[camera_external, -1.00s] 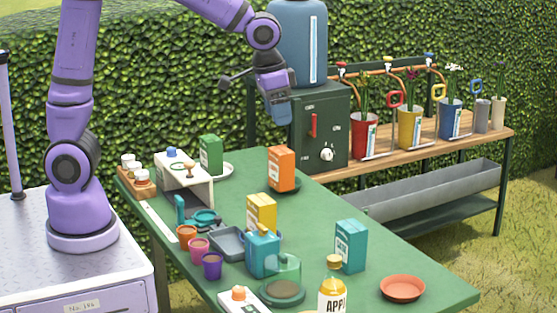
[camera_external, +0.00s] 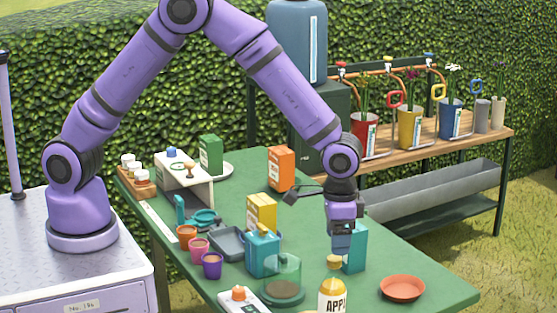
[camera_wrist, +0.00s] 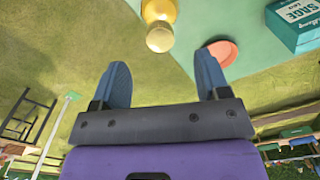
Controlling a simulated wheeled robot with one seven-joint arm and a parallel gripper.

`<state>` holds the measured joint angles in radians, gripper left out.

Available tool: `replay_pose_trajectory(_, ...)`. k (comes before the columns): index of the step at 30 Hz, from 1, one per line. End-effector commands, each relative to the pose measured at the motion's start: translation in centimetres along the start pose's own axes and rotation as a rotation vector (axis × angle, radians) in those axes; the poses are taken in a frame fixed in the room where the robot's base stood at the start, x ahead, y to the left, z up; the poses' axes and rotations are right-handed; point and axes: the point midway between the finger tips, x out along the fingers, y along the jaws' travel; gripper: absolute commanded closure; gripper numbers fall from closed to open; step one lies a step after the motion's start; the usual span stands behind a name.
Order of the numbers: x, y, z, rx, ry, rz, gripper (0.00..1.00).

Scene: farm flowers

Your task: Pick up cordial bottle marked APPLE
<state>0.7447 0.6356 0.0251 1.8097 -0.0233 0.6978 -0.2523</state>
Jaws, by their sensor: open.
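The cordial bottle (camera_external: 331,294) stands at the near edge of the green table, with a yellow cap and a white label reading "APPL", the rest cut off by the frame. In the wrist view the bottle (camera_wrist: 158,12) shows from above at the top, beyond the fingertips and slightly left of the gap's middle. My gripper (camera_external: 341,250) hangs pointing down above the table, behind the bottle and in front of the teal box. In the wrist view my gripper (camera_wrist: 162,72) is open, with two blue fingers apart and nothing between them.
The teal box (camera_external: 356,250), marked SAGE in the wrist view (camera_wrist: 298,18), stands partly hidden behind my gripper. A terracotta saucer (camera_external: 402,288) lies to the right.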

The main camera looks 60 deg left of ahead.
Motion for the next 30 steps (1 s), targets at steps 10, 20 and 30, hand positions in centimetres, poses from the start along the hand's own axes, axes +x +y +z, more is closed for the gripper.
replay_pose_trajectory(10,3.2,0.0,0.1,0.0,0.0,0.0,0.31)
replay_pose_trajectory(20,6.8,-0.1,0.6,0.001,-0.002,-0.001,0.31)
replay_pose_trajectory(30,8.2,-0.1,0.5,0.0,0.001,0.0,0.31)
